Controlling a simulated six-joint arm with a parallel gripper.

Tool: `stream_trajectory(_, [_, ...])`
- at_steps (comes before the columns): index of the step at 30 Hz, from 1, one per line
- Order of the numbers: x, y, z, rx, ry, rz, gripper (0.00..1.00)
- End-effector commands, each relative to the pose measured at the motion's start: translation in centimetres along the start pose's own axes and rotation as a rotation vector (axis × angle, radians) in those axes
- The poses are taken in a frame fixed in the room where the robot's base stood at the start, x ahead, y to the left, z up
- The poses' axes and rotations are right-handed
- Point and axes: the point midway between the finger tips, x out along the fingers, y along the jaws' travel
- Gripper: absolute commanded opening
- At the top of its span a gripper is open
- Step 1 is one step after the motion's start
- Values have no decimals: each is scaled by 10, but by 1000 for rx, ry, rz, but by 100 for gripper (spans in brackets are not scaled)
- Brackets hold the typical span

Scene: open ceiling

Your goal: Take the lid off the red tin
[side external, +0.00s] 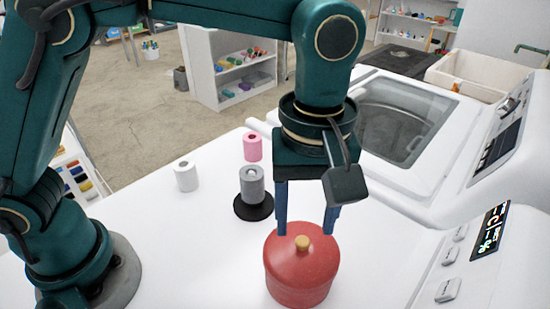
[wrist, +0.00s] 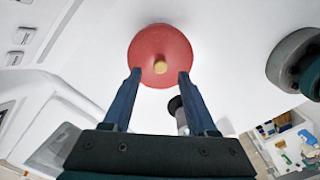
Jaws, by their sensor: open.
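The red tin (side external: 300,285) stands upright on the white surface at the front. The lid (wrist: 150,45) and the knob (wrist: 160,67) also show in the wrist view, and the lid hides most of the tin there. My gripper (side external: 306,234) is open and points down, its two blue fingers apart above the lid. In the wrist view my gripper (wrist: 159,72) has its fingertips on either side of the knob, with nothing held between them.
A grey spool (side external: 252,184) on a black disc, a pink roll (side external: 252,147) and a white roll (side external: 186,175) stand behind and left of the tin. A white washing machine (side external: 400,150) is at the back right. The white surface around the tin is clear.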

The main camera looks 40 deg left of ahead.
Motion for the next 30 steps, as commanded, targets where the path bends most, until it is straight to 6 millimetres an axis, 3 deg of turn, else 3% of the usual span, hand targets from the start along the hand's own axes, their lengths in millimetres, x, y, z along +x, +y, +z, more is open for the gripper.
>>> stream_trajectory(8, [31, -1, 0, -1, -1, -3, 58])
stream_trajectory(17, [35, -1, -1, -1, -1, 1, 58])
stream_trajectory(18, [35, -1, -1, -1, -1, 1, 55])
stream_trajectory(22, [35, -1, -1, -1, -1, 1, 5])
stream_trajectory(23, [35, -1, -1, -1, 0, 1, 0])
stream_trajectory(30, [35, 0, -1, -1, 0, 1, 0])
